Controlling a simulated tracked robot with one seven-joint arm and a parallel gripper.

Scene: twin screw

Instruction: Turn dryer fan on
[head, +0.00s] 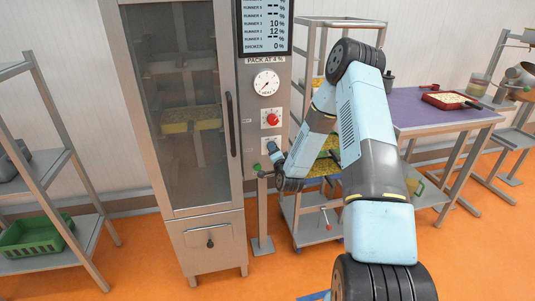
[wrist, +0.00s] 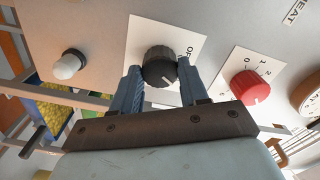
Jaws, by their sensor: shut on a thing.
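The dryer (head: 190,110) is a tall steel cabinet with a glass door and a control column on its right side. In the wrist view a black knob (wrist: 159,55) sits on a white plate with partly hidden lettering. My gripper (wrist: 158,70) has one finger on each side of this knob and is shut on it. In the head view my gripper (head: 274,154) is at the lower part of the control column, and it mostly hides the black knob there. A red knob (wrist: 250,87) on a numbered plate is beside it; it also shows above my gripper in the head view (head: 272,119).
A white lamp or button (wrist: 68,66) is on the panel, left of the black knob. A round dial (head: 266,83) and a display (head: 265,25) are higher up. A rack of trays (head: 318,165) stands close on the right, beside a purple-topped table (head: 415,110).

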